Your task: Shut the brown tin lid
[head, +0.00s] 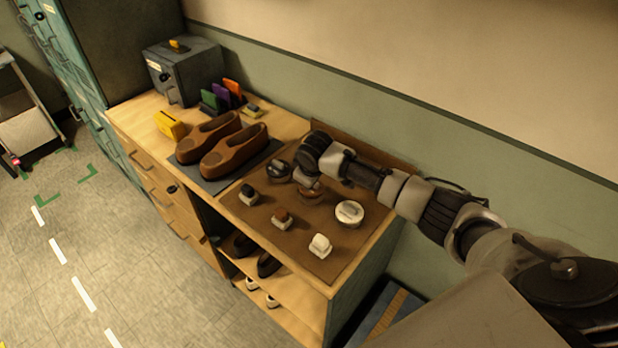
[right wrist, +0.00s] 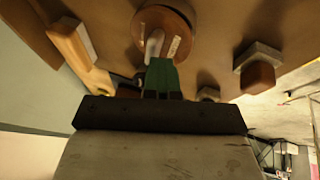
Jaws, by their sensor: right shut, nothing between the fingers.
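The brown tin (head: 310,193) stands on the brown mat between a dark tin (head: 278,170) and a white-lidded tin (head: 349,212). In the right wrist view its round brown top (right wrist: 176,20) lies just beyond my fingertips, with a pale label and a whitish piece at its near edge. My right gripper (right wrist: 162,66) has its green fingers together and empty, right at the tin's near edge; I cannot tell whether they touch it. In the head view my wrist hides the fingers and part of the tin, so how far the lid is closed is unclear. My left gripper is out of view.
Brown shoes (head: 233,150) rest on a dark pad to the left. A grey box (head: 183,70) stands at the far end.

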